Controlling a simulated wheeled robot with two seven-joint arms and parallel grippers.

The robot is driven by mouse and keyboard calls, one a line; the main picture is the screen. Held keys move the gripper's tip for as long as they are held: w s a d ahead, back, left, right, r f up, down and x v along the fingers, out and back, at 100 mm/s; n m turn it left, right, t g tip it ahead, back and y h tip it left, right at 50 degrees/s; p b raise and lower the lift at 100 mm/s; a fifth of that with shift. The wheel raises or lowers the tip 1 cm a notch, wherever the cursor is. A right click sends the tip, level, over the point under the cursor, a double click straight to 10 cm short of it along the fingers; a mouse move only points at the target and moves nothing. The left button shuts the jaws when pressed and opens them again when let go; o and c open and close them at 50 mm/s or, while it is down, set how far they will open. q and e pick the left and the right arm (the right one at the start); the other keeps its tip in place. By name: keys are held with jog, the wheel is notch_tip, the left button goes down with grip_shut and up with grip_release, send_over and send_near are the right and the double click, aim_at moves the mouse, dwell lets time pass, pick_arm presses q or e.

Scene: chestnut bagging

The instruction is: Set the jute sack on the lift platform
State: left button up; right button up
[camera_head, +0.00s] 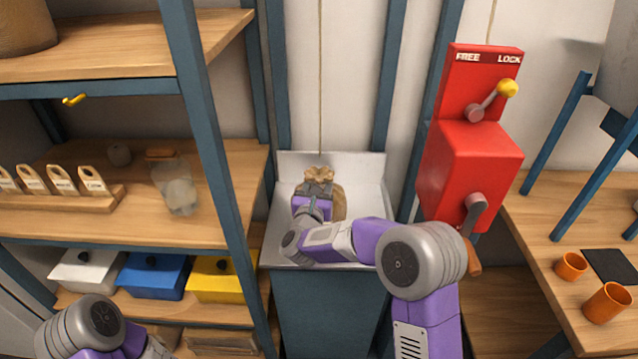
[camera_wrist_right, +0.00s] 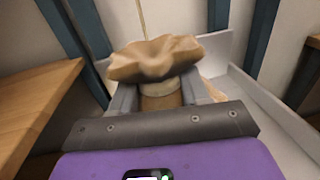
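The brown jute sack (camera_head: 339,203) is upright over the pale metal lift platform (camera_head: 372,200), between its raised walls. I cannot tell whether its base touches the platform. My right gripper (camera_head: 318,187) reaches in from the front and is shut on the sack's tied neck. In the right wrist view the sack's gathered top (camera_wrist_right: 155,58) bulges above the grey fingers, one on each side of the neck. The gripper and forearm hide much of the sack's lower body. My left arm shows at the lower left of the head view, but its gripper is out of view.
A red winch box (camera_head: 470,170) with a FREE/LOCK lever (camera_head: 492,99) and a crank (camera_head: 474,215) stands right of the platform. Shelves at left hold a clear bag (camera_head: 178,190), tags (camera_head: 62,181) and coloured bins (camera_head: 152,275). Blue posts flank the lift.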

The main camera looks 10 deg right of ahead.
jog(key=o, duration=0.4)
jog(key=shift+s+r, duration=0.1)
jog(key=shift+r, duration=0.1)
jog(key=p+v, duration=0.1)
jog(key=v, duration=1.1)
jog(key=shift+f, duration=0.15)
